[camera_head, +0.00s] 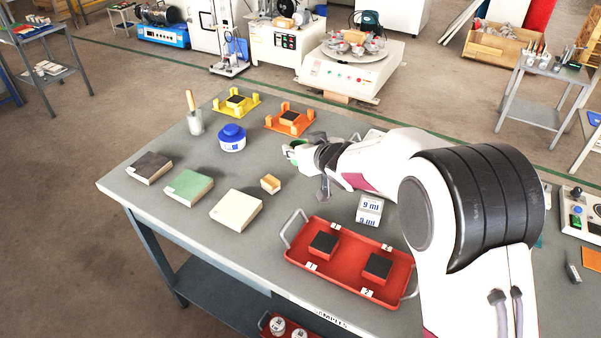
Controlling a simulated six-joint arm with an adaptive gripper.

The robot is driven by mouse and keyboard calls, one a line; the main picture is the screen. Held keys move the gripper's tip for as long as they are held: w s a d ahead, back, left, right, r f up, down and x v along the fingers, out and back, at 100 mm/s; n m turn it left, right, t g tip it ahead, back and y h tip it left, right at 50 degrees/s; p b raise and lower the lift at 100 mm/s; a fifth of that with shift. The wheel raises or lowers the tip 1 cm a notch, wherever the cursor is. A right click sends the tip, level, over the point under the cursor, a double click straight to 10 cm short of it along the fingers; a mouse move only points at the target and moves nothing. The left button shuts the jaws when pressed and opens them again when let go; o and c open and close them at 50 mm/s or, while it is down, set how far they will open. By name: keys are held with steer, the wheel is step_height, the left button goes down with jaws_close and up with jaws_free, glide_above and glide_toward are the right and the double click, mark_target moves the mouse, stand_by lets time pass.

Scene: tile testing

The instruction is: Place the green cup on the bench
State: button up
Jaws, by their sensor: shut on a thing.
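My gripper (301,154) is over the far middle of the grey bench (232,268). It is shut on the green cup (297,143). Only part of the cup shows, at the gripper's tip; the fingers and wrist hide the rest. I cannot tell from this view whether the cup touches the bench top or is held above it.
A blue-and-white jar (232,139) stands left of my gripper, and an orange fixture (290,119) lies behind it. Nearer are a small wooden block (270,184), tiles such as the cream one (236,211), and a red tray (344,274). Bare bench lies between jar and block.

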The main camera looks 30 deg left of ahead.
stand_by(0.4)
glide_above(299, 189)
steer(key=shift+w+f, duration=0.1)
steer(key=shift+f, duration=3)
steer(key=shift+f, duration=1.9)
steer(key=shift+f, duration=0.4)
